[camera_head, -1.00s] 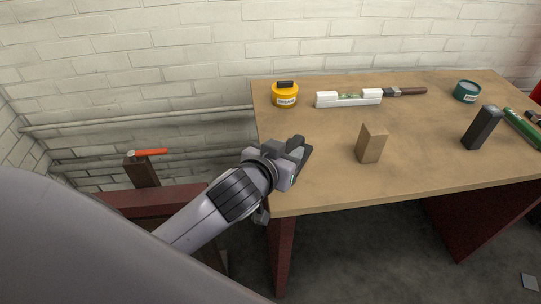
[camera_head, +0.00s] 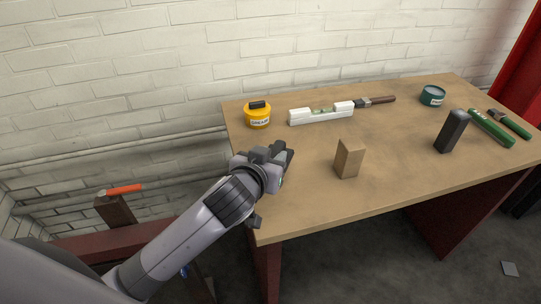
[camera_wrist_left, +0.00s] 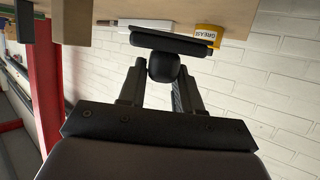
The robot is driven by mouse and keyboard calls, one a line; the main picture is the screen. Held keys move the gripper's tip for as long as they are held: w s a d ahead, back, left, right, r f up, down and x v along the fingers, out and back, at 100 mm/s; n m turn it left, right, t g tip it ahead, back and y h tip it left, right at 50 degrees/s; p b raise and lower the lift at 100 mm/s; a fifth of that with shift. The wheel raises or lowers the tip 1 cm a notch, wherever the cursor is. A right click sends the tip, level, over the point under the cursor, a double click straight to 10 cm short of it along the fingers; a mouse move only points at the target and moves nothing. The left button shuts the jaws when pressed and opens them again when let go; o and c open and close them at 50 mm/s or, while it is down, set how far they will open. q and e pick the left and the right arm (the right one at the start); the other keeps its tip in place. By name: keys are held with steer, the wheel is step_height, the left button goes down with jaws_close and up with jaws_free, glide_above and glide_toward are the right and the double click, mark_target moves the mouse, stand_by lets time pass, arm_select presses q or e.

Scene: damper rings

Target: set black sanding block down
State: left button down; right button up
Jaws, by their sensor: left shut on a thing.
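The black sanding block (camera_wrist_left: 170,43) has a flat dark plate with a round knob. In the left wrist view my left gripper (camera_wrist_left: 161,82) is shut on its knob. In the head view my left gripper (camera_head: 274,163) is over the left end of the wooden table (camera_head: 305,205), in front of the yellow grease tin. Only a dark edge of the sanding block (camera_head: 289,157) shows there, partly hidden by the gripper. I cannot tell whether its plate touches the table. My right gripper is not in view.
A black upright block (camera_head: 452,131), a green tin (camera_head: 432,95) and green tools (camera_head: 491,127) are further right. The table's front left is clear.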

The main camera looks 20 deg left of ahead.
arm_select(q)
steer(key=shift+f+b, duration=1.75)
steer(key=shift+f, duration=0.7)
steer(key=shift+f, duration=0.15)
steer(key=shift+f+b, duration=0.35)
steer(key=shift+f, duration=0.3)
steer(key=shift+f, duration=0.15)
steer(key=c, duration=0.8)
jaws_free()
steer(key=shift+o, duration=0.5)
steer(key=shift+f, duration=0.1)
steer(key=shift+s, duration=0.15)
